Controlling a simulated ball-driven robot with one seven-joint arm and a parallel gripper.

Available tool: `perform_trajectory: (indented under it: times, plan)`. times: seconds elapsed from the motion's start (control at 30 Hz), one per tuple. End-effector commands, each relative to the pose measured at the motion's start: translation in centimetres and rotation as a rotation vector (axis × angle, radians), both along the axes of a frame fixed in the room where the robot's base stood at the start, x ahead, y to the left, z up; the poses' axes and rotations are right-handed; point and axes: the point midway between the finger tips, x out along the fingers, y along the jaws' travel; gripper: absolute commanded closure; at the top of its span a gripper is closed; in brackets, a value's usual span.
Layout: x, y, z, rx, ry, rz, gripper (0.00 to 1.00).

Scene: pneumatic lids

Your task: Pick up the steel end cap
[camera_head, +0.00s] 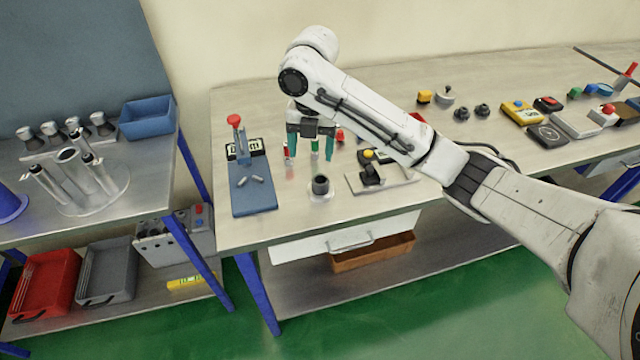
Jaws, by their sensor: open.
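My gripper (311,156) hangs over the left part of the long bench, with its two teal fingers apart, pointing down, and nothing seen held. I cannot tell for certain which item is the steel end cap. A grey metal knob-shaped piece (445,96) stands at the back of the bench, right of my gripper. Two small metal pieces (257,179) lie on a blue fixture (250,202), left of my gripper. Several silver flared pieces (52,131) stand in a row on the left table. A dark hollow cylinder (320,185) stands on a pale base just in front of my gripper.
A red-topped post (234,121) rises from the blue fixture. A joystick box (371,172) stands right of my gripper. A blue bin (147,118) stands on the left table. My arm crosses above the bench's right part.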

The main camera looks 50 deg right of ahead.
Motion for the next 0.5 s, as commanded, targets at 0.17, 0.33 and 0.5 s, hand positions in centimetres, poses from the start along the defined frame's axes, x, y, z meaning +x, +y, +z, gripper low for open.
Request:
perform_trajectory:
  times: [0.17,0.33,0.5]
  plan:
    - [-0.8,-1.5,-1.1,-0.020,0.037,0.036,0.29]
    - [-0.9,-1.6,-3.5,-0.020,0.038,0.036,0.29]
    - [-0.8,-1.6,-5.2,-0.021,0.035,0.035,0.29]
